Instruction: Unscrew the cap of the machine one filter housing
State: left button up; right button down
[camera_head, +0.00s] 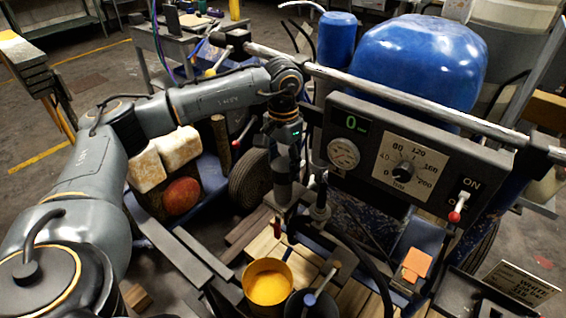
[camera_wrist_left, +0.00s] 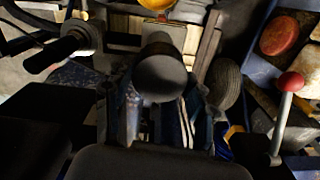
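My left arm reaches in from the left, and its left gripper (camera_head: 283,190) points down beside the control panel. In the left wrist view, a dark round-ended cylinder, apparently the filter housing cap (camera_wrist_left: 162,76), lies between the two spread fingers of this gripper. The fingers stand apart on either side of it, and I see no clear contact. In the head view the gripper and wrist hide most of the cap. The filter housing below it is hard to make out in shadow. My right gripper is not in view.
The control panel (camera_head: 400,165) with dial and red-tipped switch stands right of the gripper, under a long grey handlebar (camera_head: 390,92). A dark-gripped handle (camera_wrist_left: 58,52) is close beside the cap. A yellow paint bucket (camera_head: 267,284) sits below, and a blue tank (camera_head: 420,60) behind.

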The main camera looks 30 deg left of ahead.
pick_arm(q)
jog(key=c, duration=0.3)
jog(key=n, duration=0.4)
jog(key=shift+n, duration=0.3)
jog(key=shift+c, duration=0.2)
jog(key=n, duration=0.4)
jog(key=shift+n, duration=0.3)
jog(key=n, duration=0.4)
jog(key=shift+n, duration=0.3)
